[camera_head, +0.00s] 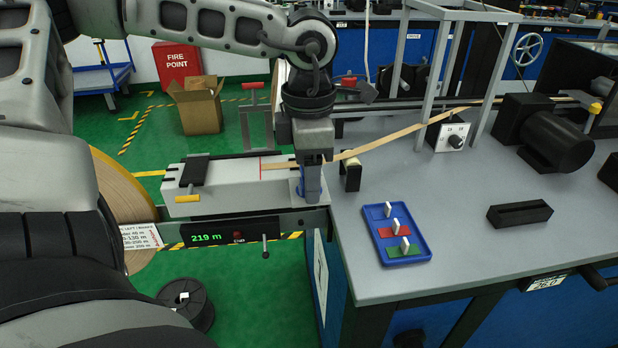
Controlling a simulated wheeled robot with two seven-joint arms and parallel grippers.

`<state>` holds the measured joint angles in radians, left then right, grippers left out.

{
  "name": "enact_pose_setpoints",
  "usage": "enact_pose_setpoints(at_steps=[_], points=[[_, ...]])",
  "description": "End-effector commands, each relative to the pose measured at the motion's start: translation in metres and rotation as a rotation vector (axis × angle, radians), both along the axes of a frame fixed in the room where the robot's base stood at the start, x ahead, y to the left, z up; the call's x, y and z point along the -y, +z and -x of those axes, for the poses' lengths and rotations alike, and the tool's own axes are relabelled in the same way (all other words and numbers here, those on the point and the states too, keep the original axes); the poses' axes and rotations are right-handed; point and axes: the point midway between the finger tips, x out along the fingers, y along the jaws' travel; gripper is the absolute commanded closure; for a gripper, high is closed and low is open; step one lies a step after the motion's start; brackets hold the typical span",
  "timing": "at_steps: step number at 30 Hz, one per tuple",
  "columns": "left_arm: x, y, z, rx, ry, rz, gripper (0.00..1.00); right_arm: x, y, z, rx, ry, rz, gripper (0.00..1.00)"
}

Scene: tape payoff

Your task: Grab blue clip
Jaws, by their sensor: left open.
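The blue clip (311,183) stands upright at the right end of the pale splicing block (235,178), by the edge of the grey bench. My left gripper (312,164) points down right over the clip, and its body hides the clip's upper part. The gripper is open, with its fingers at the clip's top; I cannot tell whether they touch it. A tan tape (385,141) runs from the block, behind my gripper, up to the right across the bench. My right gripper is not in view.
A blue tray (410,259) with small white pieces on red and green patches lies on the bench. A black slotted block (520,214) and a control box with a knob (451,137) stand further right. A metal frame (437,70) rises behind. A display (210,237) reads 219 m.

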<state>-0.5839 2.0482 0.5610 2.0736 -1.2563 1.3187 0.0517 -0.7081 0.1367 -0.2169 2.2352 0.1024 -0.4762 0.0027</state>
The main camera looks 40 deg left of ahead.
Motion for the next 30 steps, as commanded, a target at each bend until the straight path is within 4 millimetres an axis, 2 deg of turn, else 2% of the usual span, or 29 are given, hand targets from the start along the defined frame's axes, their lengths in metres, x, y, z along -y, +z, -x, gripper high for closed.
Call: enact_pose_setpoints(at_steps=[2,6,7,16,20,25,30], points=[[0.000,0.000,0.000,0.000,0.000,0.000,0.50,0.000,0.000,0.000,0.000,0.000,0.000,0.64],[0.000,0.000,0.000,0.000,0.000,0.000,0.89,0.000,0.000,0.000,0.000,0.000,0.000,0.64],[0.000,0.000,0.000,0.000,0.000,0.000,0.95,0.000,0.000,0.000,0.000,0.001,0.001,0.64],[0.000,0.001,0.000,0.000,0.000,0.000,0.95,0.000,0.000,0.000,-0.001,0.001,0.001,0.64],[0.000,0.008,0.000,0.001,0.001,-0.001,0.95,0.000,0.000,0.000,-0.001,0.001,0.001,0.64],[0.000,0.033,-0.001,0.005,0.001,-0.001,0.95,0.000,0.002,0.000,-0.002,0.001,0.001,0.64],[0.000,0.080,-0.001,0.007,0.001,-0.003,0.95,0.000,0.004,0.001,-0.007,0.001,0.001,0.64]])
